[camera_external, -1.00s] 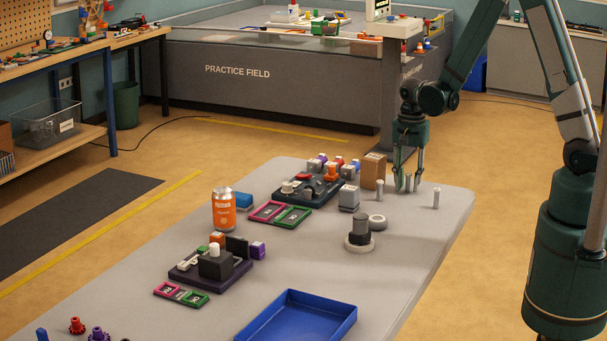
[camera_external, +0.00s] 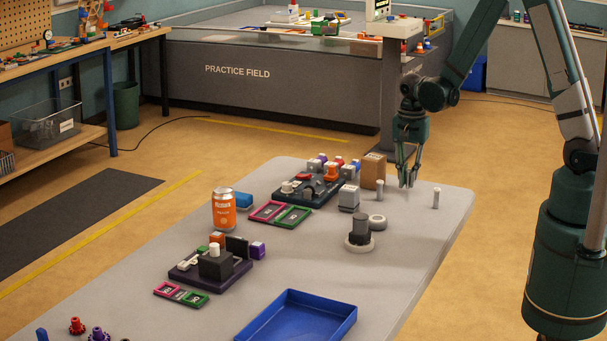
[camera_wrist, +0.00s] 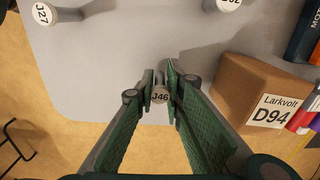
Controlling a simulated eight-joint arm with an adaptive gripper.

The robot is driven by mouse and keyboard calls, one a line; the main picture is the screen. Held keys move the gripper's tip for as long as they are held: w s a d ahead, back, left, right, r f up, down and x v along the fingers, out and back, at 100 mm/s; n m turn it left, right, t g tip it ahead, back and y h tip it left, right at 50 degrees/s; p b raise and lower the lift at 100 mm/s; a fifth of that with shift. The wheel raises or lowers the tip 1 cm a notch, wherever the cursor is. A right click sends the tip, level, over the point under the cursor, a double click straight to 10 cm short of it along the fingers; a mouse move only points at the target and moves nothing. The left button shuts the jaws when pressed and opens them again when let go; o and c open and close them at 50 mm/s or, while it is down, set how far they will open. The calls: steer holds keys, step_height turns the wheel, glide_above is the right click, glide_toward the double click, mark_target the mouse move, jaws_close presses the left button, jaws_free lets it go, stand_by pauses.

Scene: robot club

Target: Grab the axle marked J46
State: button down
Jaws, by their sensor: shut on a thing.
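The axle marked J46 (camera_wrist: 160,96) is a grey peg whose round labelled end shows between my fingertips in the wrist view. My gripper (camera_external: 408,182) is shut on it, with a finger on either side; the wrist view also shows the fingers (camera_wrist: 160,88). In the external view the fingers mostly hide this axle near the table's far end, and I cannot tell whether its foot touches the table. A second axle, marked J27 (camera_wrist: 45,14), stands apart; it is upright in the external view (camera_external: 436,199). Another axle (camera_wrist: 229,4) has its label partly cut off.
A brown box marked Larkvolt D94 (camera_wrist: 262,98) stands close beside my gripper, left of it in the external view (camera_external: 373,170). Grey round parts (camera_external: 360,238) and a dark parts tray (camera_external: 312,188) stand nearer. A blue tray (camera_external: 345,328) lies at the front.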

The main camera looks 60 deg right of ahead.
mark_target(409, 170)
steer(key=shift+r+p, duration=0.75)
steer(key=shift+r, duration=3.6)
